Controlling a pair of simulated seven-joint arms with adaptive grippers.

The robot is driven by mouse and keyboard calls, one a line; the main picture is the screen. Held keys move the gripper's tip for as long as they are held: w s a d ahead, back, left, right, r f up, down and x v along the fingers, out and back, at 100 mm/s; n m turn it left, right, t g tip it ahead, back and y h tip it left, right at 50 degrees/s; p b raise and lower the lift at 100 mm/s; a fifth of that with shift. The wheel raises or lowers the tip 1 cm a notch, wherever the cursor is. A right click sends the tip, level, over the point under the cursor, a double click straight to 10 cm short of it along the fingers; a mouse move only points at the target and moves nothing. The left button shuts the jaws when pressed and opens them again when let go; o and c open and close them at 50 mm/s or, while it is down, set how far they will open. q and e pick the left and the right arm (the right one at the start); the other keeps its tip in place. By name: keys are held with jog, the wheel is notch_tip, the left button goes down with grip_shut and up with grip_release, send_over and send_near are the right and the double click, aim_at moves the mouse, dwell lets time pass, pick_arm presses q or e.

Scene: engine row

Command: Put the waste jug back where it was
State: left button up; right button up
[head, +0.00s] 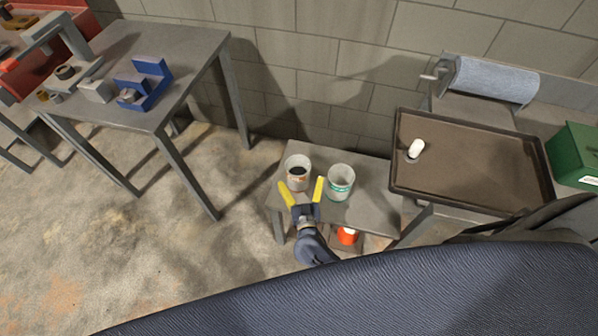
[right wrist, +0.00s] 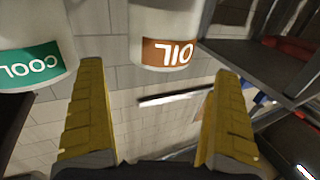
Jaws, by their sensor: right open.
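Two pale open-topped jugs stand upright on a low grey bench (head: 368,214) in the head view. The left one, the oil jug (head: 298,183), holds dark liquid and has a brown label reading OIL in the right wrist view (right wrist: 165,38). The right one, the coolant jug (head: 341,184), has a green label, partly cut off in the right wrist view (right wrist: 32,55). No label says waste. My right gripper (head: 302,186) is open and empty, its yellow fingers spread at the near side of the oil jug. I cannot tell whether they touch it. My left gripper is out of view.
A brown tray (head: 470,180) with a white bottle (head: 416,149) lies right of the jugs. A paper roll (head: 490,79) and green box (head: 575,155) are beyond. An orange-and-white item (head: 347,236) sits below the bench. A grey table (head: 180,50) stands left.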

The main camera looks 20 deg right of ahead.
jog(key=shift+s+a, duration=0.2)
jog(key=shift+s, duration=0.85)
jog(key=shift+s+a, duration=0.15)
jog(key=shift+s, duration=0.9)
